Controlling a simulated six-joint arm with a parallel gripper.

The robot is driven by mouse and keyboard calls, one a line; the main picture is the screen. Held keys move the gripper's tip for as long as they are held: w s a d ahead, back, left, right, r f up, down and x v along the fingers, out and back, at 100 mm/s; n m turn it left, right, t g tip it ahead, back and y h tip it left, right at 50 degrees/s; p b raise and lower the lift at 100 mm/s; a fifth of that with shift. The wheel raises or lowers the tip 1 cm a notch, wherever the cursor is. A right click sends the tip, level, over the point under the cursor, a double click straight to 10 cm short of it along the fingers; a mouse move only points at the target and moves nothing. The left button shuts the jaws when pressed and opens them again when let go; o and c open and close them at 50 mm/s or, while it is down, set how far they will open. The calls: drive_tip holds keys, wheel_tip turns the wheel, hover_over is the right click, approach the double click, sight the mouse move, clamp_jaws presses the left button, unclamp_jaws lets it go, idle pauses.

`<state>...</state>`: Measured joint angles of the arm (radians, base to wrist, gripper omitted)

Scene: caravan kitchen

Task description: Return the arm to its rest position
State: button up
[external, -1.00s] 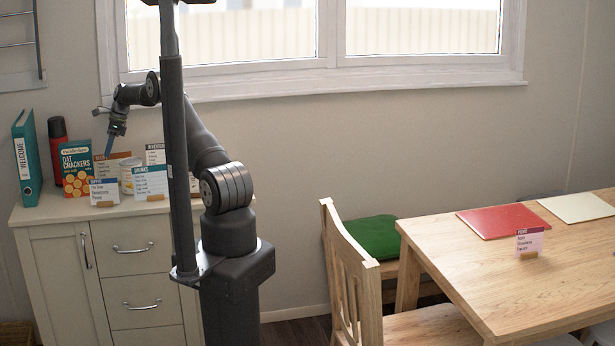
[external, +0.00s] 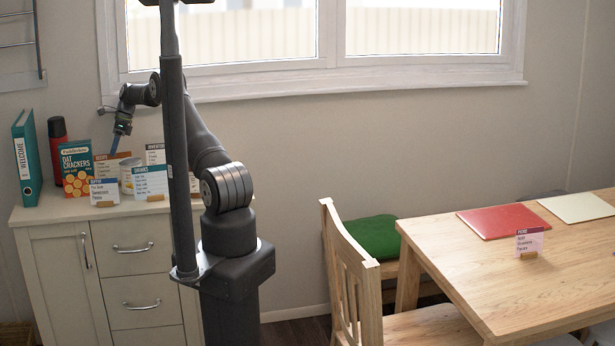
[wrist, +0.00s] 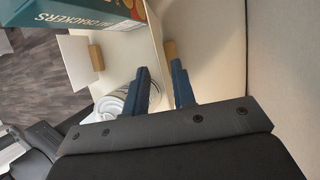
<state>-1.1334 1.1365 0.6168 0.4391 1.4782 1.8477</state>
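My gripper (external: 116,146) hangs with its fingers pointing down above the sideboard, close to the cards and a can (external: 127,181). In the wrist view my gripper (wrist: 160,68) shows two dark blue fingers with a gap between them, and nothing is held. The can (wrist: 112,104) lies below, partly hidden by one finger. My arm bends up from its column and reaches left over the sideboard.
The sideboard (external: 60,212) holds several cards in wooden holders, a cracker box (external: 75,168), a red flask (external: 58,150) and a teal binder (external: 27,158). A wooden table (external: 480,265) and chair (external: 345,270) stand right. The window wall is behind.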

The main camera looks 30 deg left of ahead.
sight(110, 162)
drive_tip(key=x, duration=0.5)
drive_tip(key=shift+s+a+f, duration=0.1)
drive_tip(key=shift+s+f, duration=0.05)
drive_tip(key=shift+f, duration=0.15)
wheel_tip(110, 162, up, 8)
drive_tip(key=shift+f, duration=0.15)
drive_tip(key=w+d+r+m, duration=0.2)
drive_tip(key=w+d+r, duration=0.6)
drive_tip(key=w+d, duration=0.45)
drive_tip(key=w+d+f+m+t+y, duration=0.1)
drive_tip(key=w+d+f+m+y, duration=0.15)
drive_tip(key=w+d, duration=1.4)
drive_tip(key=w+d+f+m+t+y, duration=0.1)
drive_tip(key=w+d+m, duration=0.3)
drive_tip(key=w+d, duration=1.2)
drive_tip(key=d+f+m+t, duration=0.2)
drive_tip(key=d+m, duration=0.4)
drive_tip(key=d, duration=3.4)
drive_tip(key=shift+d+f+t, duration=0.3)
drive_tip(key=shift+f, duration=0.4)
drive_tip(key=shift+o, duration=0.3)
drive_tip(key=shift+s, duration=0.1)
